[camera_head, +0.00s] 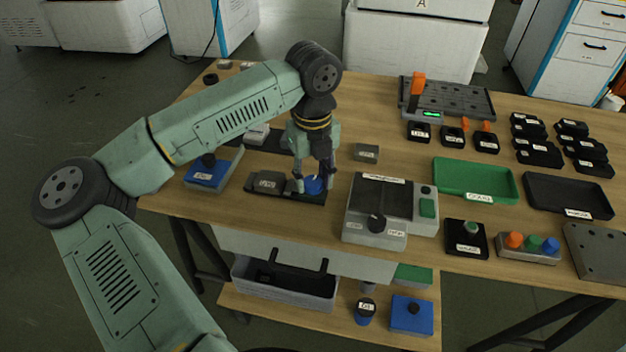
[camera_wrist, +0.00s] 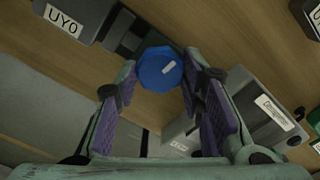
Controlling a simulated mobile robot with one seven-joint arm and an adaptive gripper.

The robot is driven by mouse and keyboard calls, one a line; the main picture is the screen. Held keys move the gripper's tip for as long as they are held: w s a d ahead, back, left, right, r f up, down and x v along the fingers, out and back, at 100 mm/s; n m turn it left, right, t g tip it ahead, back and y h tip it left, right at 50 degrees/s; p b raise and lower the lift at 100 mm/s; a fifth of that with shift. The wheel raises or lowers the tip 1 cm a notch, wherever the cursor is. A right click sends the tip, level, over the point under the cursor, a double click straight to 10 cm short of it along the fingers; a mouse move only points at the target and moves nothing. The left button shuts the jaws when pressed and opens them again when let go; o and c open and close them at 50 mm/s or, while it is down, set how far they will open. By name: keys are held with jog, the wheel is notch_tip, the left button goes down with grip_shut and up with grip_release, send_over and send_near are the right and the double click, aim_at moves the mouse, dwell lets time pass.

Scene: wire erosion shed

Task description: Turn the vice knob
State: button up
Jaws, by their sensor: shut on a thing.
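The vice (camera_head: 268,184) is a dark grey block with a pale label, lying near the front edge of the wooden table. Its blue knob (camera_head: 314,187) is at its right end. In the wrist view the knob (camera_wrist: 158,70) is a blue faceted disc with a small white mark, and the vice (camera_wrist: 128,40) runs up and left from it. My gripper (camera_head: 314,184) points down over the knob and is shut on it, with a purple-padded finger on either side. The fingers hide part of the knob in the head view.
A grey box with a dial (camera_head: 392,226) stands close to the right of my gripper. A blue box (camera_head: 213,172) is to the left. A green tray (camera_head: 476,180) and a black tray (camera_head: 567,196) lie farther right. The table's front edge is close.

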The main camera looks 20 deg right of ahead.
jog(key=m+b, duration=0.2)
jog(key=shift+f+m+b, duration=0.25)
jog(key=shift+m+b, duration=0.05)
jog(key=shift+b, duration=0.05)
jog(key=m+b, duration=0.2)
jog(key=m, duration=0.1)
jog(key=shift+r+m, duration=0.1)
jog(key=shift+m, duration=0.2)
jog(key=m+b, duration=0.2)
jog(key=m, duration=0.1)
jog(key=shift+m, duration=0.3)
jog(key=m+b, duration=0.1)
jog(key=m, duration=0.2)
jog(key=shift+r+m, duration=0.1)
jog(key=shift+m, duration=0.2)
jog(key=m, duration=0.3)
jog(key=shift+m+b, duration=0.3)
jog(key=m, duration=0.3)
jog(key=shift+m, duration=0.3)
jog(key=m, duration=0.3)
jog(key=shift+m, duration=2.3)
